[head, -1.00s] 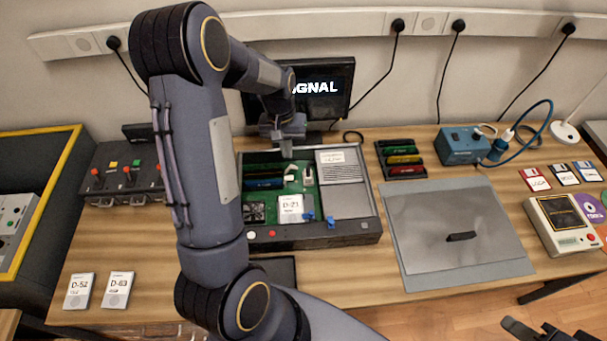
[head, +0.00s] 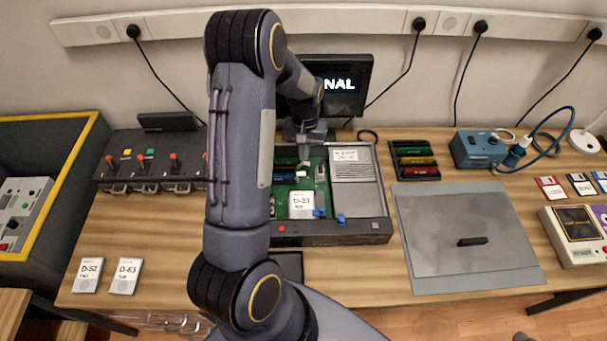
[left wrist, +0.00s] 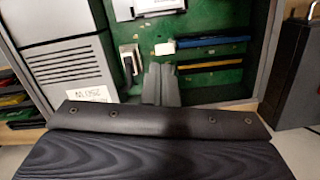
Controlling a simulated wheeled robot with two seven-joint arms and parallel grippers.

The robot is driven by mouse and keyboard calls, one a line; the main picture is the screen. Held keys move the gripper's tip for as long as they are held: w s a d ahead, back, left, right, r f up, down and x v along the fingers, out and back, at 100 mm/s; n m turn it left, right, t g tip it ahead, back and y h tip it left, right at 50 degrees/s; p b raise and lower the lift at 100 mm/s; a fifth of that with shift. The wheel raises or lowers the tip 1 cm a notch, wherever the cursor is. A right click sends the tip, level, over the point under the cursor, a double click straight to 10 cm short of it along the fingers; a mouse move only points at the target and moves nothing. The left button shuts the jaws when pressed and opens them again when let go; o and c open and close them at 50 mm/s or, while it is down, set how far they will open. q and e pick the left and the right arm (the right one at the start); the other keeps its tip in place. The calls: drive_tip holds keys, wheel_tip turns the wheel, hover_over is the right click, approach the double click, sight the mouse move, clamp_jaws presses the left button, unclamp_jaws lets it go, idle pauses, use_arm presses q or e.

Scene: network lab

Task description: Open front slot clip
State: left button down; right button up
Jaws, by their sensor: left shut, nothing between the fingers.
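An open grey case (head: 383,205) holds a green board (head: 280,205); the wrist view shows the board (left wrist: 215,58) close up. Two white clip-like pieces, one (head: 301,179) left of the other (head: 320,172), stand on it by the coloured slot strips; the wrist view shows a small white block (left wrist: 165,47) and a larger white-grey piece (left wrist: 130,60). Two blue tabs (head: 320,213) (head: 341,220) sit nearer the front. My left gripper (head: 304,160) is shut and empty, just above the board behind the white pieces; its fingertips (left wrist: 160,72) seem close to the small block. Contact is unclear.
A white D-21 module (head: 301,204) lies in the case. A monitor (head: 345,85) stands behind it, a switch box (head: 150,160) to the left. A rack of coloured modules (head: 415,160) and a grey mat (head: 465,270) lie to the right. My left arm hides the case's left side.

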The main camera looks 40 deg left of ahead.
sight(303, 173)
use_arm(q)
drive_tip(key=shift+s+d+f+b, duration=0.1)
drive_tip(key=shift+f+b, duration=0.65)
drive_tip(key=shift+f, duration=0.6)
drive_tip(key=shift+s+f+b, duration=0.1)
drive_tip(key=shift+f+b, duration=0.6)
drive_tip(key=shift+f, duration=0.65)
